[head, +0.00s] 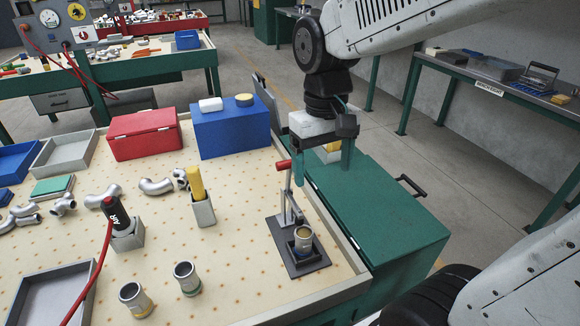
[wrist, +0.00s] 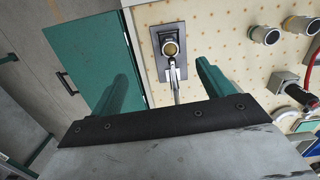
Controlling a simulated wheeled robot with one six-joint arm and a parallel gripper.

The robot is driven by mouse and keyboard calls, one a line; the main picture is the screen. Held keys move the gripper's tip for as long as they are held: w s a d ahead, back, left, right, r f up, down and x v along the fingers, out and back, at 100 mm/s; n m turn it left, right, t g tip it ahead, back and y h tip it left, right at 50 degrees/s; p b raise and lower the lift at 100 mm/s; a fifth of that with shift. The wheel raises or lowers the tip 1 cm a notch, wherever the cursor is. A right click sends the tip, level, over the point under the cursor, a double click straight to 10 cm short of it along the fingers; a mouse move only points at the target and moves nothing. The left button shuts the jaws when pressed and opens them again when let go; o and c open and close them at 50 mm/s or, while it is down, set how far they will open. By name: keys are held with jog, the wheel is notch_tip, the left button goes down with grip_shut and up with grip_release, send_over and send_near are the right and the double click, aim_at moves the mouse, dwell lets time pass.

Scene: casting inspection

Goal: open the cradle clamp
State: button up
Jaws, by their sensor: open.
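The cradle clamp stands on a dark base plate (head: 280,243) near the right corner of the pegboard-like bench top. A grey metal cylinder with a tan top (head: 303,240) sits upright in its cradle. The clamp's metal lever rises to a red handle (head: 284,164). In the wrist view the cylinder (wrist: 170,48) and the metal clamp arm (wrist: 175,75) show between the fingers; the red handle is hidden there. My gripper (head: 322,172) is open and empty, fingers pointing down. Its left finger looks close to the red handle; I cannot tell whether they touch.
Two metal cylinders (head: 136,298) stand left of the clamp. Red (head: 145,133) and blue (head: 231,128) boxes sit behind. A green cabinet (head: 380,205) adjoins the bench.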

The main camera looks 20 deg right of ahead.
send_over(289, 164)
jog(key=s, duration=0.2)
jog(key=f, duration=0.2)
jog(key=w, duration=0.2)
jog(key=w+r, duration=0.1)
jog(key=shift+d+r+m+t, duration=0.1)
jog(key=shift+d+m+t, duration=0.2)
jog(key=shift+m+t, duration=0.1)
notch_tip(289, 164, down, 8)
jog(key=shift+s+r, duration=0.1)
jog(key=shift+r, duration=0.1)
jog(key=c, duration=1.4)
